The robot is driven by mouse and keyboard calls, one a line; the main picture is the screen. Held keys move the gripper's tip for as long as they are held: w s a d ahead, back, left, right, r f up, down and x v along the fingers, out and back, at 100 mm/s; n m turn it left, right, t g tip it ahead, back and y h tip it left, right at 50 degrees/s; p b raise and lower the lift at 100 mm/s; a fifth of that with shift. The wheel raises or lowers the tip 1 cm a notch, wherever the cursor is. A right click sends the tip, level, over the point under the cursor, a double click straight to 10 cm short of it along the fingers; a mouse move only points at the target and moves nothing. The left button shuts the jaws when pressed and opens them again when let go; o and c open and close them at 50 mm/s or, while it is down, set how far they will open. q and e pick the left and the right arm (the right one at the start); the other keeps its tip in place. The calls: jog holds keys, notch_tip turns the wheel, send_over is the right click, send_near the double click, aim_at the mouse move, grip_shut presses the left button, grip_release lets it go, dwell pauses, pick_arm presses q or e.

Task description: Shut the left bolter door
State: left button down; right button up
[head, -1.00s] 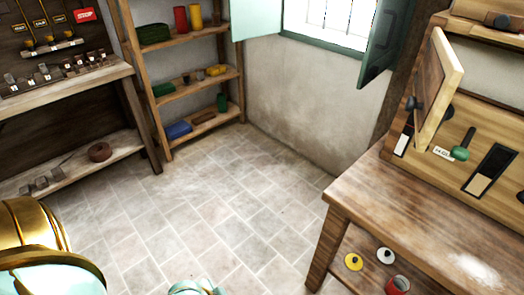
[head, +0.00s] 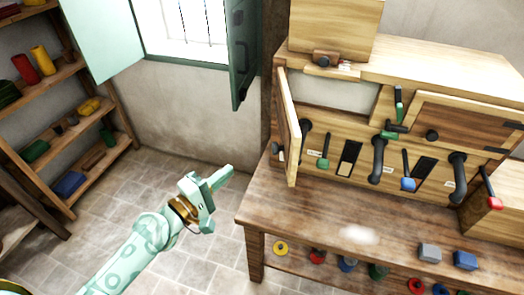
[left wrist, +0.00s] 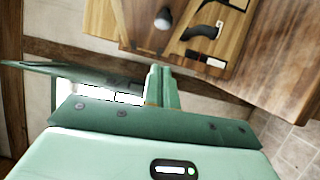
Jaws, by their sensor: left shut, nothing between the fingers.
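The left bolter door (head: 290,125) is a wooden panel on the left end of the bolter (head: 345,180). It stands wide open, nearly edge-on in the head view, with the pale opening (head: 345,95) beside it. A dark knob (head: 278,150) shows on its left side. My left gripper (head: 226,179) is shut and empty, in the air left of the door and apart from it. In the left wrist view the shut fingers (left wrist: 162,85) point toward wooden panels with a dark knob (left wrist: 163,18). My right gripper is not in view.
The right bolter door (head: 465,125) is shut. Black spouts and coloured levers line the bolter front. A green shutter (head: 242,60) hangs open by the window, behind my left gripper. Floor at left is clear.

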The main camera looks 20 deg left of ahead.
pick_arm(q)
jog(key=w+d+p, duration=0.3)
jog(key=w+d, duration=0.3)
jog(key=w, duration=0.2)
jog(key=shift+w+d+r, duration=0.2)
jog(key=shift+d, duration=0.2)
jog(key=shift+d, duration=0.1)
